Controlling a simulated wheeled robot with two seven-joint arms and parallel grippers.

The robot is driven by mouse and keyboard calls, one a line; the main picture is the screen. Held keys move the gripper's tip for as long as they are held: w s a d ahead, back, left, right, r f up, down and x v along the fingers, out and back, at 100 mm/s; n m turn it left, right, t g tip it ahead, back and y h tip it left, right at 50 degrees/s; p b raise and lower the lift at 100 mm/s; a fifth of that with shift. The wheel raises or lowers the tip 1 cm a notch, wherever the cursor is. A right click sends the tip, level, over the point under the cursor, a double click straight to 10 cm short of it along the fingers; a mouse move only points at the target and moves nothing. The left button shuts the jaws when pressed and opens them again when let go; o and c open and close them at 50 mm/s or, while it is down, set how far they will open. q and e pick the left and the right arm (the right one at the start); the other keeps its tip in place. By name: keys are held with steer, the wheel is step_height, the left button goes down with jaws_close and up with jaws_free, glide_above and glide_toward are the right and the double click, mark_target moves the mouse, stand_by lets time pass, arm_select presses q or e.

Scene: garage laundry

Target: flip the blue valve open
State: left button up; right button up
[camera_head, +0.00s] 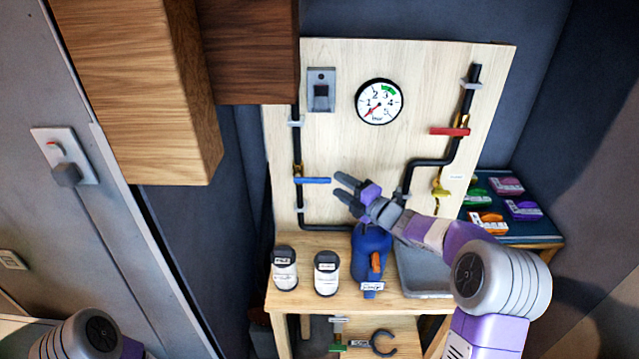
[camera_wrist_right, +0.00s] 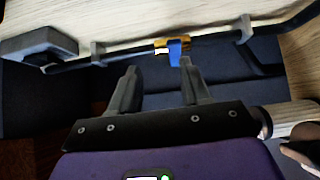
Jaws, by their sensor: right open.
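The blue valve handle (camera_head: 312,180) sticks out level to the right from the black vertical pipe at the left of the wooden board, across the pipe's line. In the right wrist view, the blue handle (camera_wrist_right: 174,52) shows nearly end-on below its brass body, ahead of the fingers and nearer the right-hand one. My right gripper (camera_head: 339,184) is open and empty just right of the handle's free end, its fingers pointing left toward it. Its two fingers (camera_wrist_right: 158,68) also show in the wrist view, apart. My left gripper is out of view; only part of my left arm shows at the lower left.
A red valve handle (camera_head: 450,131) and a yellow one (camera_head: 440,188) sit on the right pipe. A pressure gauge (camera_head: 380,101) is above. Two white jars (camera_head: 327,277), a blue bottle (camera_head: 370,255) and a grey tray (camera_head: 425,284) stand on the bench below. A wooden cabinet (camera_head: 250,50) hangs upper left.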

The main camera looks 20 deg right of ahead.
mark_target(324, 182)
steer(key=w+a, duration=0.1)
steer(key=w, duration=0.1)
steer(key=w+a+f, duration=0.1)
steer(key=w, duration=0.1)
steer(key=w+a+f, duration=0.1)
steer(key=w, duration=0.1)
steer(key=shift+w+a, duration=0.4)
jaws_close()
